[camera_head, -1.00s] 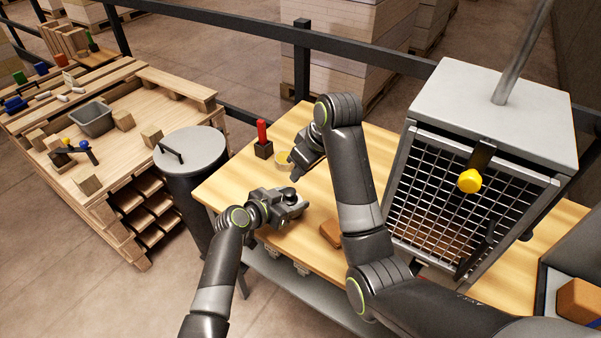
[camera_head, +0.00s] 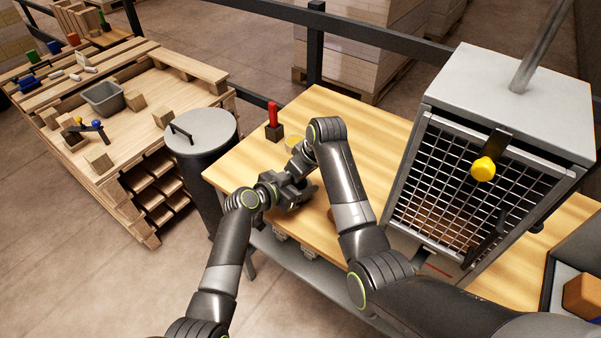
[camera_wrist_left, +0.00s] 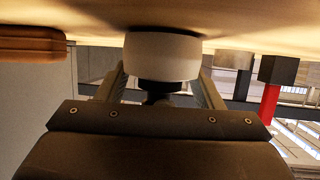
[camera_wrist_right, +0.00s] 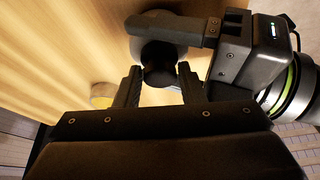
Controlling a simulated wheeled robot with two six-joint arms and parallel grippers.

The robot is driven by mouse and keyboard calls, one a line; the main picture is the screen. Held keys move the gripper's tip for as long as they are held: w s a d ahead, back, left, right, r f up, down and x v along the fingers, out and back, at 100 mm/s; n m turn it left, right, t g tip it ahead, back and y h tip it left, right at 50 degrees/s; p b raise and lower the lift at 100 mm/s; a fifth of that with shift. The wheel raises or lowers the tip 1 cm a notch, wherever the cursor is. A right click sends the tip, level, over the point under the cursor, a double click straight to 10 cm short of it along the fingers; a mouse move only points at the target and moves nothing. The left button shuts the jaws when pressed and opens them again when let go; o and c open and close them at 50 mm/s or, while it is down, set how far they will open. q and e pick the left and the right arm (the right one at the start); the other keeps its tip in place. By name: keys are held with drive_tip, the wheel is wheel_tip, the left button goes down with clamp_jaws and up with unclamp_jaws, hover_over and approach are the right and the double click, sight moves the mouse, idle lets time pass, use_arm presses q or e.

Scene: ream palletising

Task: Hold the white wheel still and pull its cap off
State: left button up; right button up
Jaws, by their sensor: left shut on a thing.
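The white wheel (camera_wrist_left: 163,57) stands against the wooden tabletop in the left wrist view, which shows the scene upside down. My left gripper (camera_head: 293,190) is shut on the wheel, with a finger on each side of it. A dark round cap with a knob (camera_wrist_right: 159,65) shows in the right wrist view, beside my left gripper. My right gripper (camera_wrist_right: 160,82) is open, with its fingertips on either side of the knob and gaps between. In the head view the two grippers hide the wheel and cap.
A yellow round piece (camera_head: 294,142) and a red-handled black block (camera_head: 273,122) are at the table's back left. A brown block (camera_wrist_left: 30,45) lies near the wheel. A mesh-fronted cage (camera_head: 455,190) stands to the right. A dark bin (camera_head: 200,150) stands left of the table.

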drive_tip(key=shift+c, duration=0.3)
drive_tip(key=c, duration=0.7)
drive_tip(key=shift+r, duration=0.3)
drive_tip(key=shift+r, duration=0.9)
drive_tip(key=shift+r, duration=1.95)
use_arm(q)
drive_tip(key=o, duration=1.5)
drive_tip(key=shift+c, duration=0.2)
